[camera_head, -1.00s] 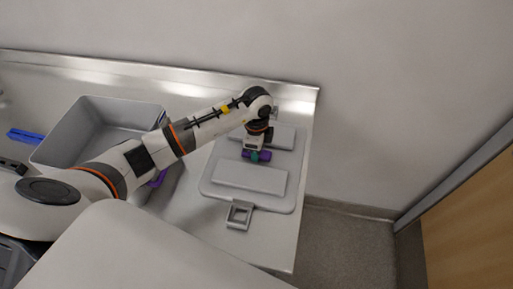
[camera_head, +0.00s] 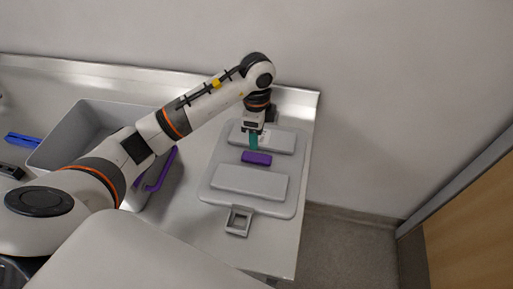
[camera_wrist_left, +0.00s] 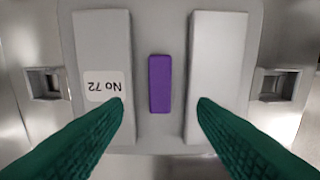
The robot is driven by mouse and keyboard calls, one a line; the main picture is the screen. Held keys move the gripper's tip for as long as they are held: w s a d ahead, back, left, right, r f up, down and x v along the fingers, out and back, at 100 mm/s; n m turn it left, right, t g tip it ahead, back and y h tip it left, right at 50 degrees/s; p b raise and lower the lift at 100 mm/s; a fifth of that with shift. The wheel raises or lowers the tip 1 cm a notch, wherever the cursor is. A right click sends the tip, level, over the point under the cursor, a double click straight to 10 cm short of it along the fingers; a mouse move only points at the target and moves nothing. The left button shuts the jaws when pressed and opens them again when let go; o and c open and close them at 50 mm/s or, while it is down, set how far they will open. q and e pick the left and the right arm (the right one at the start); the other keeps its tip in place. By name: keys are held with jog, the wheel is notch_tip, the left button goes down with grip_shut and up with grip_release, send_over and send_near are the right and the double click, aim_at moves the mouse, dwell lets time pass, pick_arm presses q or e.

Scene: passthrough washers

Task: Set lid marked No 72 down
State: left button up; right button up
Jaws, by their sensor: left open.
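The lid marked No 72 (camera_head: 290,206) is a grey flat panel with two raised pads and a purple handle (camera_head: 257,159) between them. It lies flat on the metal counter, and its label shows upside down in the left wrist view (camera_wrist_left: 103,86). My left gripper (camera_head: 254,147) is open and empty above the lid. In the left wrist view its green fingers (camera_wrist_left: 160,105) stand wide apart on either side of the purple handle (camera_wrist_left: 160,84), clear of it. My right gripper is not in view.
A grey bin (camera_head: 92,106) stands to the left on the counter, with a purple handle (camera_head: 161,172) at its right side. A blue object (camera_head: 24,139) lies at the far left. The counter's right edge is close to the lid, with the wall behind.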

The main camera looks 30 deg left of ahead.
pick_arm(q)
jog(key=shift+r, duration=1.95)
